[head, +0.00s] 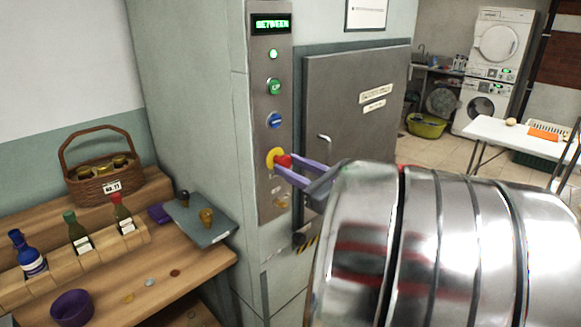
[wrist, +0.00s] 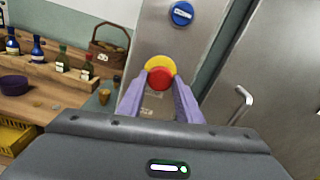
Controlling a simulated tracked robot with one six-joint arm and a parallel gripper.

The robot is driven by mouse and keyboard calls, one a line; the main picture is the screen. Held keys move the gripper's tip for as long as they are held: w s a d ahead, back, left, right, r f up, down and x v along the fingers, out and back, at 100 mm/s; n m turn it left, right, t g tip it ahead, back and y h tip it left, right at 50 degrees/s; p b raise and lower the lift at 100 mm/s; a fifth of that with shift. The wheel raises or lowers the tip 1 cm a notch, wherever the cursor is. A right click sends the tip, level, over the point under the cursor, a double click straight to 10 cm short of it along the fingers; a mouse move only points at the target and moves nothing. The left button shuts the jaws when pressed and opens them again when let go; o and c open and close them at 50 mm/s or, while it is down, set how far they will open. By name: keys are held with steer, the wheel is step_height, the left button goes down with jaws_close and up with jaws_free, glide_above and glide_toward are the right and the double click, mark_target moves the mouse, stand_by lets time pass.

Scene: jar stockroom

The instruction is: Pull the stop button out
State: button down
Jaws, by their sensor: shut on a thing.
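The stop button is a red mushroom head (wrist: 161,78) on a yellow round base (wrist: 160,63), set in a steel control panel (head: 271,60). In the head view the red button (head: 284,161) is partly hidden by my fingers. My gripper (wrist: 162,90) has purple fingers on both sides of the red head and is shut on it. In the head view my gripper (head: 288,168) reaches the panel from the right. I cannot tell from these frames whether the button is pressed in or out.
Above it on the panel are a blue button (head: 274,121), a green button (head: 274,87) and a display (head: 271,24) that seems to read "BETWEEN". A grey door (head: 350,110) with a handle stands at right. A wooden bench (head: 150,270) with bottles and a basket (head: 102,180) is at left.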

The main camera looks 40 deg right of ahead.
steer(key=c, duration=1.3)
jaws_free()
steer(key=shift+s, duration=0.15)
steer(key=shift+o, duration=0.2)
steer(key=shift+s, duration=0.1)
steer(key=s, duration=1.3)
steer(key=shift+s+d, duration=0.2)
steer(key=shift+s, duration=0.1)
steer(key=shift+f, duration=0.1)
